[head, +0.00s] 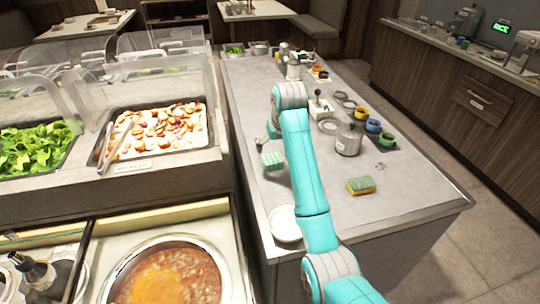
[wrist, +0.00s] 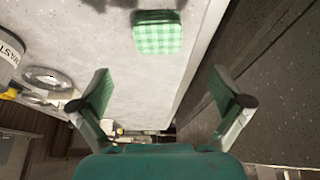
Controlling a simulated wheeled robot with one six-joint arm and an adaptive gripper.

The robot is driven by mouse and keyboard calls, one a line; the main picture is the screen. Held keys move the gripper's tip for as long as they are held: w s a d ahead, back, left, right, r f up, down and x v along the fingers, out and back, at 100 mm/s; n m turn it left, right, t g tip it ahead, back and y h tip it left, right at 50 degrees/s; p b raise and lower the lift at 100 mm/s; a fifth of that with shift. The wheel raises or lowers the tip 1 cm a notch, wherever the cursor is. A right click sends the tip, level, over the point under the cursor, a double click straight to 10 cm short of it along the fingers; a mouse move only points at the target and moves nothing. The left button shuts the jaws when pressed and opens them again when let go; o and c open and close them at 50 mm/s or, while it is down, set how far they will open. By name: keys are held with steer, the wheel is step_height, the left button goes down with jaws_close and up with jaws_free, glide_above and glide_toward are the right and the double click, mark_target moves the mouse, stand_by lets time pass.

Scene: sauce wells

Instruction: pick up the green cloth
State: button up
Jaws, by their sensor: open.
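The green cloth (head: 272,160) is a small folded green-and-white checked square. It lies flat on the grey counter near its left edge. In the wrist view the cloth (wrist: 158,35) shows whole at the top middle, apart from my fingers. My gripper (wrist: 160,103) is open and empty, its two fingers spread wide with bare counter between them. In the head view my gripper is partly hidden by my arm, just beyond the cloth and above the counter.
A yellow-green sponge (head: 360,186) and a white plate (head: 285,223) lie on the near counter (head: 400,190). A metal pot (head: 348,140) and blue, green and yellow cups stand right of my arm. Food bins with clear guards border the left.

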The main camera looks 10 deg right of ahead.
mark_target(273, 158)
steer(key=x, duration=1)
steer(key=shift+w+d, duration=0.1)
steer(key=shift+d, duration=0.05)
steer(key=shift+c, duration=0.3)
steer(key=c, duration=1.1)
